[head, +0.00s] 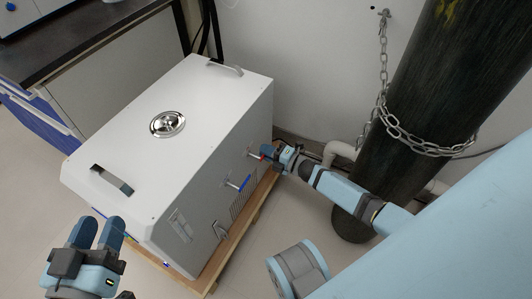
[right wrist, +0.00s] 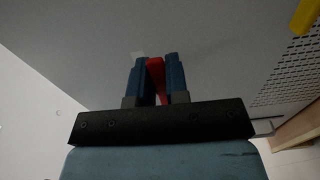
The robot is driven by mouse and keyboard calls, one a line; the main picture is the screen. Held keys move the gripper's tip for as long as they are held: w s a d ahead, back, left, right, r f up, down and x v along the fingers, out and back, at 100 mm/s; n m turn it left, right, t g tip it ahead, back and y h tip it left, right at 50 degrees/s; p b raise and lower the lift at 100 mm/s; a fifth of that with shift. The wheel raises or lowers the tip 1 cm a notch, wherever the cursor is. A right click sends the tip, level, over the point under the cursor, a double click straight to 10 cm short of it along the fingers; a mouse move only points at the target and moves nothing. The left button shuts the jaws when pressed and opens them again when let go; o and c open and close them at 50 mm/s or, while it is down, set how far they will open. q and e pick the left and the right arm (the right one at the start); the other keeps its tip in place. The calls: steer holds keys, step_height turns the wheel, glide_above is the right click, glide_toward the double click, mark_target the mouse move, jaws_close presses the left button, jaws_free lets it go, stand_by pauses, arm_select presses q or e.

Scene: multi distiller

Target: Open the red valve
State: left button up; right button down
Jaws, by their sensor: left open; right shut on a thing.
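The red valve (right wrist: 156,72) shows in the right wrist view between the two blue fingers of my right gripper (right wrist: 156,78), which is shut on it. In the head view, a small red part of the valve (head: 258,156) shows on the side of the white distiller (head: 215,105), beside the tips of my right gripper (head: 270,152). Much of the valve is hidden by the fingers. My left gripper (head: 96,236) is open and empty at the lower left, apart from the distiller's near corner.
A blue-handled valve (head: 240,184) sticks out of the same side, nearer than the red one. A dark cylinder (head: 400,130) with a chain (head: 425,147) stands at the right. The distiller rests on a wooden base (head: 240,232). A dark-topped counter (head: 80,45) is at the upper left.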

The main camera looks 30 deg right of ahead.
steer(key=shift+n, duration=0.4)
steer(key=c, duration=1.1)
jaws_free()
steer(key=shift+r, duration=0.1)
arm_select(q)
steer(key=shift+s+d+r+n+p, duration=0.15)
steer(key=shift+r+n+p, duration=0.1)
steer(key=shift+r+p, duration=0.35)
steer(key=shift+s+r+n+p, duration=0.1)
steer(key=shift+r+n+p, duration=0.2)
steer(key=shift+p, duration=0.4)
steer(key=shift+s+d+r+n+p, duration=0.1)
steer(key=shift+s+r+n+p, duration=0.05)
steer(key=shift+r+p, duration=0.45)
arm_select(e)
steer(key=shift+v, duration=6.05)
arm_select(q)
steer(key=shift+a, duration=0.1)
arm_select(e)
steer(key=shift+a, duration=0.1)
